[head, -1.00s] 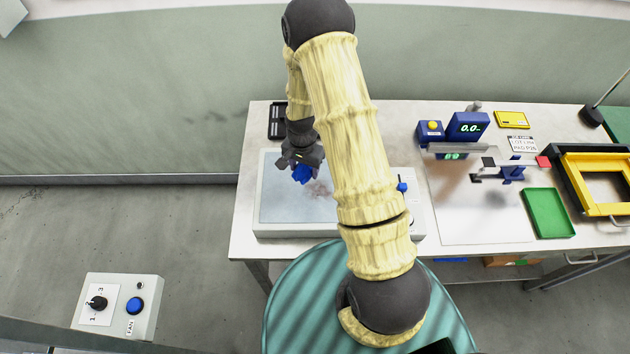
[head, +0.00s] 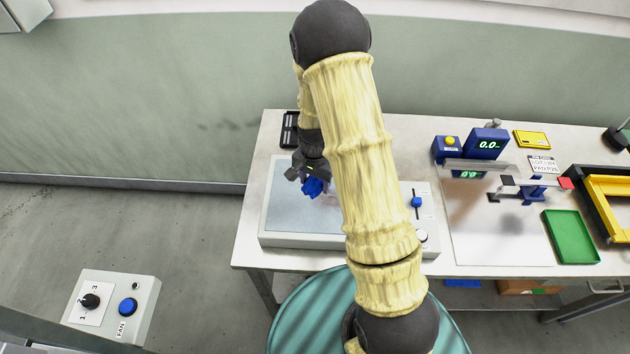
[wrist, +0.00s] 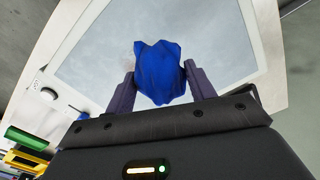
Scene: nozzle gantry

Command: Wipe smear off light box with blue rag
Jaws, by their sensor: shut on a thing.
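The light box (head: 283,240) lies on the left part of the bench, a white frame around a pale grey panel. My gripper (head: 312,182) is over the panel and shut on the blue rag (head: 314,188). In the wrist view the bunched rag (wrist: 158,72) sits between the two fingers of my gripper (wrist: 160,88), with the light box (wrist: 268,62) panel beyond it. I cannot tell whether the rag touches the panel. A faint reddish-brown trace of the smear (head: 329,195) shows right of the rag, partly hidden by my arm.
A blue slider (head: 416,202) and a knob are on the light box's right side. A black tray (head: 289,130) lies behind it. Farther right are a blue display unit (head: 487,143), a green tray (head: 571,237) and a yellow frame (head: 608,190). A fan switch box (head: 117,305) stands lower left.

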